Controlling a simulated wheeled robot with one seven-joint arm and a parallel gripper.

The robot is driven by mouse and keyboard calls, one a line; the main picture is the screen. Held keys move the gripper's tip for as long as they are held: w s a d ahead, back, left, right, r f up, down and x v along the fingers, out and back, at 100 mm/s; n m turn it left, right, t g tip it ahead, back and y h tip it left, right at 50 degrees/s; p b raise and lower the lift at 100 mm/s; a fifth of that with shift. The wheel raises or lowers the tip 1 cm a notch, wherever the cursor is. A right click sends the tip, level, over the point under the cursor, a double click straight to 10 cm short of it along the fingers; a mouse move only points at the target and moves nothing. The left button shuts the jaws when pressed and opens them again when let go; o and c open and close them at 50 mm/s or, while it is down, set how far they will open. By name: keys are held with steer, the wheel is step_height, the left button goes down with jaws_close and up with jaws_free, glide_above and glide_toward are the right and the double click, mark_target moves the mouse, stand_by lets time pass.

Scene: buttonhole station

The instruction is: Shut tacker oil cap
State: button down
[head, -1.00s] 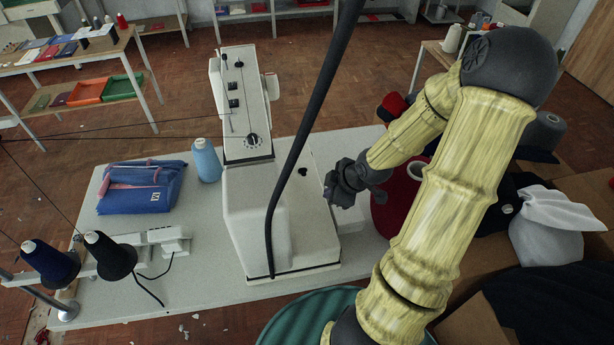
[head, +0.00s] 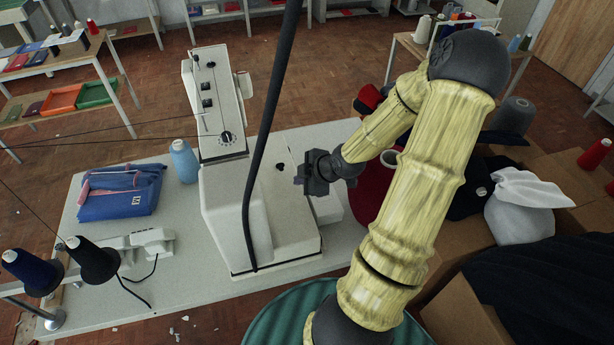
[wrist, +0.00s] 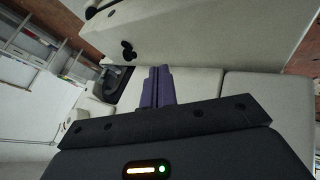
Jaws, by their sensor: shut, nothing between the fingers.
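The white tacker machine (head: 262,215) stands on the pale table. A small black part (head: 280,167), possibly the oil cap, sits on its flat white top. A similar small black part (wrist: 128,50) shows on a pale face in the wrist view, above and left of the fingers. Whether it is open or shut is too small to tell. My gripper (head: 300,180) is just right of the black part in the head view, apart from it. Its purple fingers (wrist: 157,84) are together and empty in the wrist view. A dark rounded recess (wrist: 117,80) shows left of them.
A black cable or pole crosses in front of the machine. Dark spools (head: 92,262) are at front left. Cartons and fabric crowd the right.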

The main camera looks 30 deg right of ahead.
mark_target(281, 169)
steer(key=x, duration=0.7)
steer(key=shift+a+f, duration=0.3)
steer(key=shift+f, duration=0.05)
steer(key=shift+w+d+r+p, duration=0.25)
steer(key=shift+w+d+p, duration=0.05)
steer(key=shift+w, duration=0.25)
steer(key=shift+w+d+r+p, duration=0.25)
steer(key=shift+w+d+p, duration=0.05)
steer(key=shift+w, duration=0.25)
steer(key=shift+w+d, duration=0.3)
steer(key=shift+w, duration=0.35)
